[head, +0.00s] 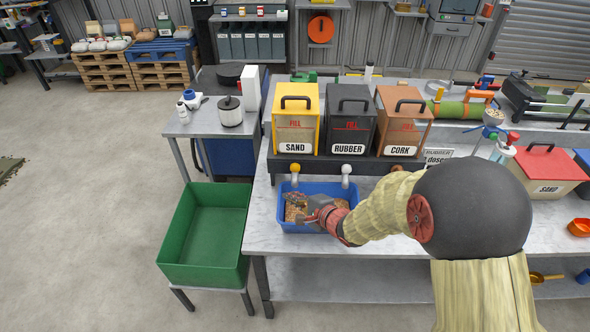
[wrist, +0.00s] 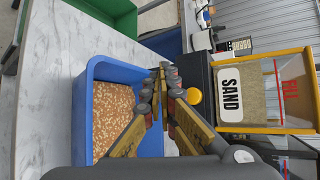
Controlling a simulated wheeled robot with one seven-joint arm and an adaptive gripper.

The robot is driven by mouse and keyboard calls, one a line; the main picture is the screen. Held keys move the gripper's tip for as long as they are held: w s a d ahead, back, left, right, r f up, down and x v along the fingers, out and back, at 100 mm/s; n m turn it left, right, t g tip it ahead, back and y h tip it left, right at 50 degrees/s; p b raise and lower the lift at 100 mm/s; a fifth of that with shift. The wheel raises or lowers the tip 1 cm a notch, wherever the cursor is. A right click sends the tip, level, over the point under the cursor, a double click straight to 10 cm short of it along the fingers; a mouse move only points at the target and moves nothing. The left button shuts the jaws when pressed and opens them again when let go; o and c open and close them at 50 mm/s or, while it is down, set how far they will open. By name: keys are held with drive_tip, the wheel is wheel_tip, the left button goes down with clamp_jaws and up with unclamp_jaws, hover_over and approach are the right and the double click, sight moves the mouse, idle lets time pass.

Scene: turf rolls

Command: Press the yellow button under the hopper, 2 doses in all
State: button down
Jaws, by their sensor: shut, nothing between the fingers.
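The yellow button (head: 294,167) is on the dark base under the yellow-framed SAND hopper (head: 296,119). It also shows in the wrist view (wrist: 194,96) as a round yellow knob just right of my fingers. My gripper (head: 313,214) is shut and empty, over the blue tray (head: 304,186) below the hoppers. In the wrist view the fingertips (wrist: 163,70) meet beside the button; I cannot tell whether they touch it. The tray (wrist: 83,110) holds tan and brown granules (wrist: 118,115).
The RUBBER hopper (head: 349,120) and CORK hopper (head: 404,121) stand right of SAND; a pale knob (head: 346,169) sits under RUBBER. An empty green bin (head: 205,235) stands left of the bench.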

sight(294, 181)
drive_tip(key=shift+w, duration=0.1)
drive_tip(key=w, duration=0.8)
drive_tip(key=shift+w+d, duration=0.2)
drive_tip(key=shift+w, duration=0.15)
drive_tip(key=shift+w+r+p, duration=0.15)
drive_tip(key=shift+w+p, duration=0.05)
drive_tip(key=shift+p, duration=0.35)
idle(0.9)
drive_tip(key=shift+w+p, duration=0.7)
drive_tip(key=shift+w, duration=0.1)
idle(0.9)
drive_tip(key=shift+s, duration=0.15)
idle(0.5)
drive_tip(key=shift+s+p, duration=0.45)
drive_tip(key=shift+s, duration=0.4)
